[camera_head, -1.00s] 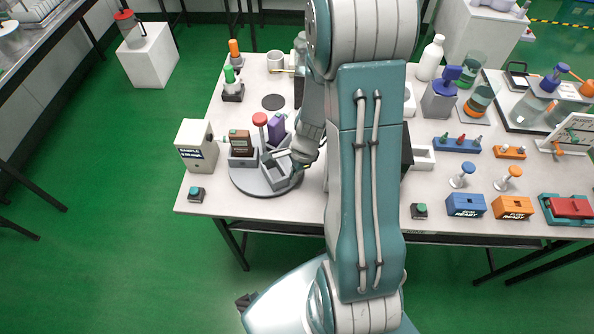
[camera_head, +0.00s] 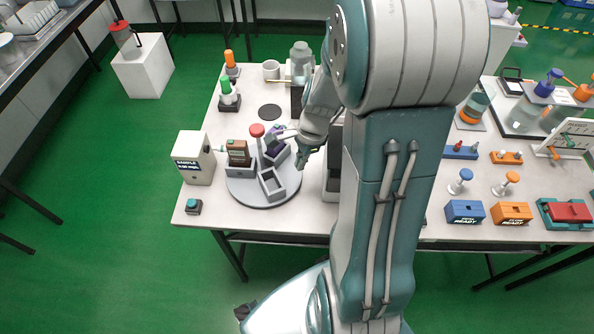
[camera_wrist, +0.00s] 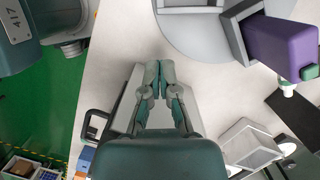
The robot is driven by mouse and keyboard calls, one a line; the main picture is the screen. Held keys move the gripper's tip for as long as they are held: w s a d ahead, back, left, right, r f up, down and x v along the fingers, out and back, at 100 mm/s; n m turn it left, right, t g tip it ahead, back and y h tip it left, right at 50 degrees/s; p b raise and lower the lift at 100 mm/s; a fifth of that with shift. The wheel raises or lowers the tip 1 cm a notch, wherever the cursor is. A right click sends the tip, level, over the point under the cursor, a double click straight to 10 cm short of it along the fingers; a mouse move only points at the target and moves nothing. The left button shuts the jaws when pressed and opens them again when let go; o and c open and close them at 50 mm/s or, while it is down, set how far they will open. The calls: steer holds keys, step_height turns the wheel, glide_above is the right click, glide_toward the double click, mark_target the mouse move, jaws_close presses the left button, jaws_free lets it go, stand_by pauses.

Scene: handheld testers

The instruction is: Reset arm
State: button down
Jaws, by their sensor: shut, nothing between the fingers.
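My gripper (camera_wrist: 157,70) is shut and empty in the wrist view, its fingertips together above the pale table. In the head view my gripper (camera_head: 302,158) hangs just right of the round grey turntable (camera_head: 240,190). A purple tester (camera_head: 274,140) stands in a turntable holder, partly behind my gripper's wrist; the purple tester also shows in the wrist view (camera_wrist: 280,48), right of the fingers and apart from them. A brown tester (camera_head: 238,152) stands in another holder, and the front holder (camera_head: 271,184) is empty. A red knob (camera_head: 257,130) tops the turntable's middle.
A grey sample box (camera_head: 194,158) stands left of the turntable, with a green-button box (camera_head: 194,206) in front. Orange (camera_head: 231,62) and green-topped (camera_head: 228,92) items stand behind. Blue (camera_head: 465,211) and orange (camera_head: 512,213) boxes sit on the right. My arm hides the table's middle.

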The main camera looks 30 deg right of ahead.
steer(key=s+a+r+n+t+h, duration=0.1)
steer(key=s+a+r+n+t, duration=0.1)
steer(key=s+a+r+n, duration=0.3)
steer(key=s+a+r+n+t+h, duration=0.1)
steer(key=s+a+r+n+t, duration=0.2)
steer(key=r+n, duration=1.1)
steer(key=s+a+r, duration=0.1)
steer(key=s+a, duration=0.1)
steer(key=a, duration=0.1)
steer(key=shift+h, duration=0.4)
